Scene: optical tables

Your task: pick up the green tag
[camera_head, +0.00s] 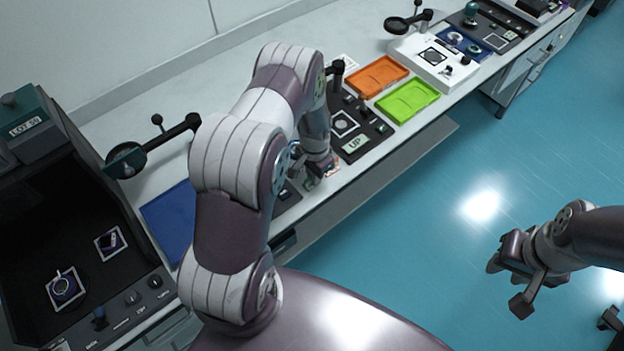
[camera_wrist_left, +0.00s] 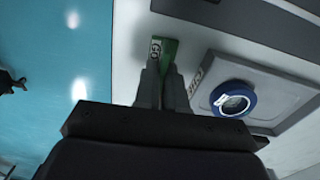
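The green tag (camera_wrist_left: 167,52) bears a pale label reading "GO" and shows in the left wrist view, at and just beyond my left fingertips (camera_wrist_left: 163,72). The two fingers are close together with a narrow gap, and their tips overlap the near part of the tag. I cannot tell whether they grip it. In the head view my left gripper (camera_head: 316,174) is low at the front edge of the bench, and the tag cannot be made out clearly there. My right gripper (camera_head: 510,283) is open and empty over the floor at right.
A grey plate with a blue ring (camera_wrist_left: 234,99) lies right of the tag in the left wrist view. In the head view, an "UP" sign (camera_head: 355,144), a green tray (camera_head: 408,101) and an orange tray (camera_head: 377,76) lie farther along the bench.

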